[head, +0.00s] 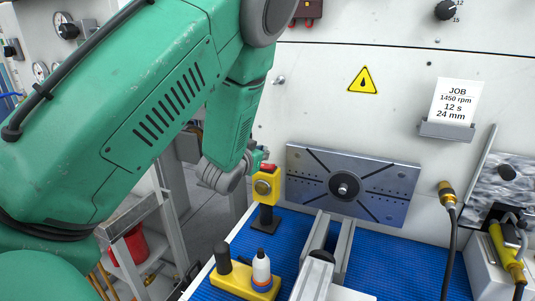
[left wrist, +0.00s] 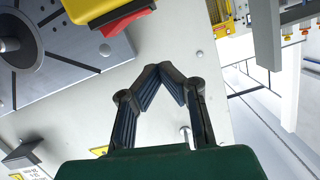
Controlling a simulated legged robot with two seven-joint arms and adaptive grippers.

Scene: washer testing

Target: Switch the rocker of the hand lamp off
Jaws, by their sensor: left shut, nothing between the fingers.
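The yellow hand lamp (head: 261,196) stands upright on a dark foot at the left of the blue mat, with a round front facing me. Its red rocker (head: 268,167) is on top. The lamp's yellow body (left wrist: 90,10) and red rocker (left wrist: 128,18) also show at the top edge of the left wrist view. I cannot tell which way the rocker is tipped. My left gripper (left wrist: 161,68) is shut and empty, its fingertips together, apart from the rocker in that view. In the head view its fingers are mostly hidden near the lamp's top. My right gripper is not in view.
A grey slotted plate (head: 300,168) with a central hub stands behind the blue mat (head: 378,262). A yellow holder (head: 238,279) with bottles sits in front of the lamp. Grey rails (head: 343,243) stand in the middle. A cabled connector (head: 447,193) and a yellow-handled tool (head: 503,246) are at right.

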